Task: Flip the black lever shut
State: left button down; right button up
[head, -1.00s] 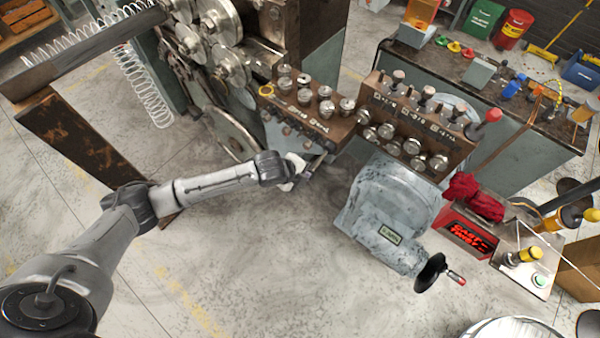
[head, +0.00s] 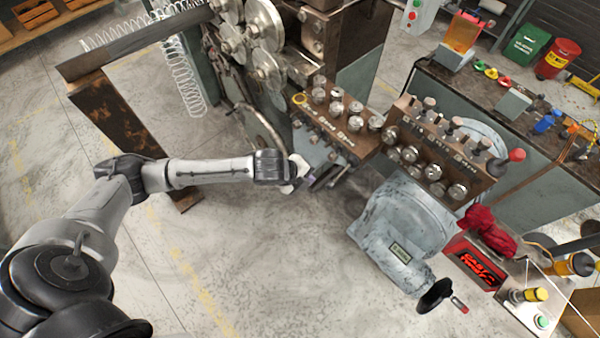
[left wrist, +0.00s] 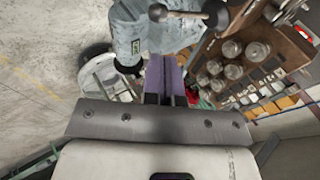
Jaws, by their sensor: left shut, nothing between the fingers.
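My left gripper (head: 308,182) is below the left brown block of round metal knobs in the head view. Its fingers (left wrist: 167,80) point forward in the left wrist view, shut and empty. A dark bar with rounded ends (left wrist: 185,15) lies beyond the fingertips at the top of that view, apart from them as far as I can see. I cannot tell if this bar is the black lever. Several dark-tipped levers (head: 430,103) stand along the top of the right brown block (head: 445,150). My right gripper is not in view.
A grey housing (head: 400,220) with a black handwheel (head: 437,295) stands right of my gripper. A control box with a red display (head: 475,264) and a red cloth (head: 487,229) is further right. Rollers (head: 268,65) are above. The floor below my gripper is clear.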

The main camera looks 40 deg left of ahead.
pick_arm(q)
jog(key=shift+v, duration=1.8)
jog(key=shift+w+r, duration=0.1)
jog(key=shift+d, duration=0.1)
